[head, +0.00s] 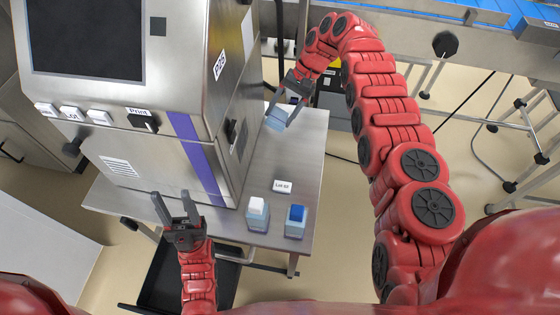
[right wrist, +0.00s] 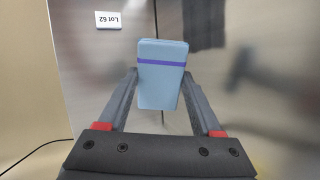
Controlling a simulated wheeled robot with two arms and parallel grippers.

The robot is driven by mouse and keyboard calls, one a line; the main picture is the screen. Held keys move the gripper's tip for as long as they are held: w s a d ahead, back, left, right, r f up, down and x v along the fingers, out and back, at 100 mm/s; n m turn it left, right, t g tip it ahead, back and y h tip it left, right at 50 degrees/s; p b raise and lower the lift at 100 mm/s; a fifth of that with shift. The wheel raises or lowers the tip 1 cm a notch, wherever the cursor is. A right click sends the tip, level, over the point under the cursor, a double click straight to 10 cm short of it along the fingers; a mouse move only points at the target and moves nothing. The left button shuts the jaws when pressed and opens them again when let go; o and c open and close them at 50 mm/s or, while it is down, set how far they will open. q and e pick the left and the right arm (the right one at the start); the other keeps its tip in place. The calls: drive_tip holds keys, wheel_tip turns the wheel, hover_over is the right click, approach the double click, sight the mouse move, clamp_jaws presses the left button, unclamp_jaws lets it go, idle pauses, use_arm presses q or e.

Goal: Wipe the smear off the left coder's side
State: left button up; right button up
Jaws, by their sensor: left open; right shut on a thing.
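The left coder (head: 188,165) is a steel cabinet with a dark screen and a purple stripe, standing on a steel table. Its right side faces my right arm and carries a dark fitting (head: 232,133). I cannot make out a smear on that side. My right gripper (head: 281,117) is shut on a light blue block-like pad (right wrist: 163,80) with a purple band, held beside the coder's right side with a gap visible. The pad also shows in the head view (head: 274,121). My left gripper (head: 171,194) is open and empty in front of the coder's lower front.
A "Lot 62" label (head: 283,186) lies on the steel table (head: 300,150). A white-topped container (head: 257,214) and a blue-topped one (head: 296,220) stand near its front edge. A blue conveyor (head: 490,6) runs behind. Blurred dark patches in the right wrist view are unclear.

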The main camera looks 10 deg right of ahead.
sight(284, 122)
drive_tip(key=shift+s+a+f+m+y+p, duration=0.1)
drive_tip(key=shift+s+a+m+y+p, duration=0.15)
drive_tip(key=shift+y, duration=0.2)
drive_tip(key=shift+s+a+m+y+p, duration=0.1)
drive_tip(key=shift+s+m+y, duration=0.15)
drive_tip(key=shift+m+y, duration=0.15)
drive_tip(key=shift+s+a+f+m+t+y, duration=0.1)
drive_tip(key=shift+s+f+m+t+y, duration=0.2)
drive_tip(key=shift+y, duration=0.35)
drive_tip(key=y, duration=0.1)
drive_tip(key=s+m+p, duration=0.1)
drive_tip(key=m+t+y+p, duration=0.1)
drive_tip(key=shift+s+a+f+y, duration=0.25)
drive_tip(key=shift+s+f+y, duration=0.05)
drive_tip(key=shift+f, duration=0.1)
drive_tip(key=s+f+m+t+y+p, duration=0.35)
drive_tip(key=s+t+y, duration=0.3)
drive_tip(key=s, duration=0.45)
drive_tip(key=shift+m+h, duration=0.4)
drive_tip(key=shift+h, duration=0.05)
drive_tip(key=shift+x, duration=3.3)
drive_tip(key=shift+s+r, duration=0.1)
drive_tip(key=shift+r, duration=0.05)
drive_tip(key=shift+x, duration=1.05)
